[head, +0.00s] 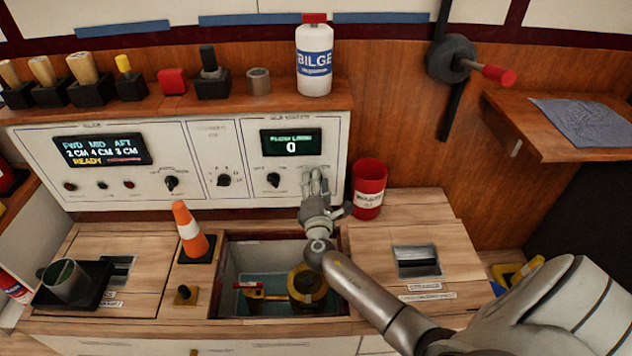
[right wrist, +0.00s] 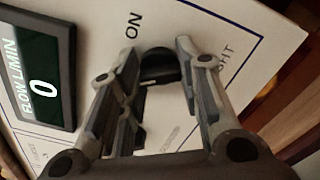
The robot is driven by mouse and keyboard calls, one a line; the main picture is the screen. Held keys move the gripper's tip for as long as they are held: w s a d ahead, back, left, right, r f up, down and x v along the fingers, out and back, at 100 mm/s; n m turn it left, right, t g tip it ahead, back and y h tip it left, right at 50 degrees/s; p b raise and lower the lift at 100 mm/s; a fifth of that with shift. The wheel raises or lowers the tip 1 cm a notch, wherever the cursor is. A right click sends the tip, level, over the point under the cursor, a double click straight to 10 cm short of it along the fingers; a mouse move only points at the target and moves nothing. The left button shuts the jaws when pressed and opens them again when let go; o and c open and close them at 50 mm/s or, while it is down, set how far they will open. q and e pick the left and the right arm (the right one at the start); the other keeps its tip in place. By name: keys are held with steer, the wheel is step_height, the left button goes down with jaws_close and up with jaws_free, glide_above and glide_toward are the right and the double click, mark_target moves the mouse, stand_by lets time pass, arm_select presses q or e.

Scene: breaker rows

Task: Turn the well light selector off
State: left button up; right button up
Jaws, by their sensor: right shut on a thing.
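The well light selector (right wrist: 160,66) is a black knob on the white panel. It shows in the right wrist view, beside the printed word ON and a label partly hidden, ending in "GHT". My right gripper (right wrist: 160,85) is shut on this knob, a finger on each side. Which way the knob points is hard to tell. In the head view my right gripper (head: 316,180) is at the right end of the white control panel (head: 200,195) and hides the selector. My left gripper is not in view.
A red can (head: 368,188) stands close to the right of my right gripper. Below is an open well (head: 232,262) with a round yellow-and-black item. An orange cone (head: 188,230) stands left of it. A white BILGE bottle (head: 314,60) stands on the shelf above.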

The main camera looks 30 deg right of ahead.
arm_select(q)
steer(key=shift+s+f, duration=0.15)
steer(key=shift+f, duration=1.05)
arm_select(e)
steer(key=shift+f+n, duration=0.1)
steer(key=shift+n, duration=0.8)
steer(key=o, duration=1)
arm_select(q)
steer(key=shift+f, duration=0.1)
arm_select(e)
steer(key=shift+s+a, duration=0.1)
steer(key=v, duration=1.2)
